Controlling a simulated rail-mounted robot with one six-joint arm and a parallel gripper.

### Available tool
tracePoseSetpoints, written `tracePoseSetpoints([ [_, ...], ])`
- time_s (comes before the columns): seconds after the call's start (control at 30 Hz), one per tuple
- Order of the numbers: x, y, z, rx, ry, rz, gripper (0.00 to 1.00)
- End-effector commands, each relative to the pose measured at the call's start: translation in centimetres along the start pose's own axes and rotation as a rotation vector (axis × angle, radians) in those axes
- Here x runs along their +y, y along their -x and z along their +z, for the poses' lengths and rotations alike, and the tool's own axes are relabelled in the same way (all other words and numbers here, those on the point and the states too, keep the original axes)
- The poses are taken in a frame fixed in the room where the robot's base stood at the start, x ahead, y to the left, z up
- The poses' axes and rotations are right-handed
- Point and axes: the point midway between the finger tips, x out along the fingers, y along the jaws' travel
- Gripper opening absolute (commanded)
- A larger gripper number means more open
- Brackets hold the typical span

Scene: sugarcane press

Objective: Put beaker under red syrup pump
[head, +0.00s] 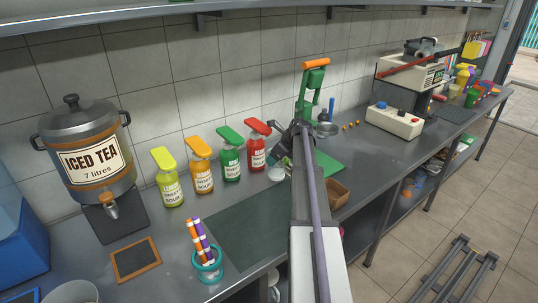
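The red syrup pump bottle (257,146) stands on the counter against the tiled wall, rightmost in a row with a green one (230,155), an orange one (202,166) and a yellow one (168,178). A small pale, clear round vessel (276,173), perhaps the beaker, is in front of the red bottle, close to its base. I cannot tell whether it is directly under the spout. My gripper (287,147) is just right of the red bottle, above and behind this vessel. My arm hides part of it, and its fingers are too small to read.
An iced tea dispenser (88,155) stands at the left. A teal cup of coloured markers (208,266) and a small framed board (136,260) are in front. A green hand press (312,95) is behind my arm. A dark green mat (240,235) lies clear.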

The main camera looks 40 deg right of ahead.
Motion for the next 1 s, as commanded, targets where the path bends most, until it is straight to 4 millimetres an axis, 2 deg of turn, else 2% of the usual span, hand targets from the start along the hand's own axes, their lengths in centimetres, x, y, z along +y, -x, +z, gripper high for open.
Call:
tracePoseSetpoints([
  [0.13, -0.5, -0.6, 1.0, 0.0, 0.001, 0.001, 0.41],
  [0.33, -2.2, -2.8, 4.3, 0.001, 0.002, 0.001, 0.41],
  [0.4, -1.9, -4.2, 2.9, 0.001, 0.0, 0.0, 0.41],
  [0.67, -1.9, -3.8, 3.1, 0.0, 0.0, 0.0, 0.41],
  [1.0, -1.9, -4.8, 2.5, 0.0, 0.0, 0.0, 0.41],
])
